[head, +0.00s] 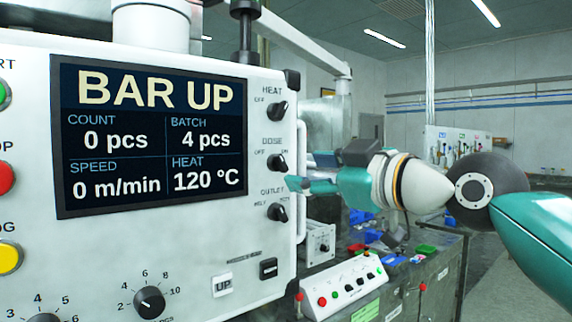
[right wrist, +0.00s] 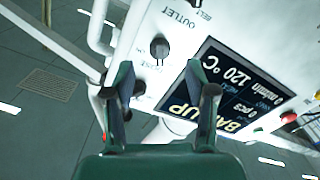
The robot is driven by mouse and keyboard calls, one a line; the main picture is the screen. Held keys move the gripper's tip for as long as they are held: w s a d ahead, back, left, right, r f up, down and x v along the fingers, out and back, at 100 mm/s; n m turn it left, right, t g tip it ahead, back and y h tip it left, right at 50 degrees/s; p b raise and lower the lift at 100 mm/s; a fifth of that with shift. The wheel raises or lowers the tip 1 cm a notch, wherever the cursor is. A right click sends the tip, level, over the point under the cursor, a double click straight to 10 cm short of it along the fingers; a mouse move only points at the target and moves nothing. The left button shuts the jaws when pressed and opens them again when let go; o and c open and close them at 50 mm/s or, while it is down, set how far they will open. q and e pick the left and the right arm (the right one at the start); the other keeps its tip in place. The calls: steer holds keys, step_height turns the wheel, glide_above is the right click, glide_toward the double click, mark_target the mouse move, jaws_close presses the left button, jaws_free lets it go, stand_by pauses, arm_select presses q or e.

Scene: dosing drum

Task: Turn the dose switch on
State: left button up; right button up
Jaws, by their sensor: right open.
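The dose switch (head: 278,161) is a small black knob on the right side of the white panel, under the label DOSE, with OFF to its left and ON to its right. Its exact pointing is too small to tell. It also shows in the right wrist view (right wrist: 160,47), upside down, just beyond the fingertips. My right gripper (head: 300,172) is open and empty, close to the panel's right edge, its fingers pointing at the panel. In the right wrist view its fingers (right wrist: 157,75) stand apart, on either side of the knob's line. My left gripper is not in view.
The heat knob (head: 278,111) sits above and the outlet knob (head: 278,212) below. The display (head: 150,138) reads BAR UP, batch 4 pcs. A white handle (head: 300,190) runs along the panel's right edge. A bench control box (head: 345,288) stands below.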

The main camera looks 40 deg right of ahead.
mark_target(286, 168)
steer(key=w+p, duration=0.1)
steer(key=w, duration=0.5)
steer(key=shift+w+a, duration=0.1)
steer(key=shift+a, duration=0.1)
jaws_close()
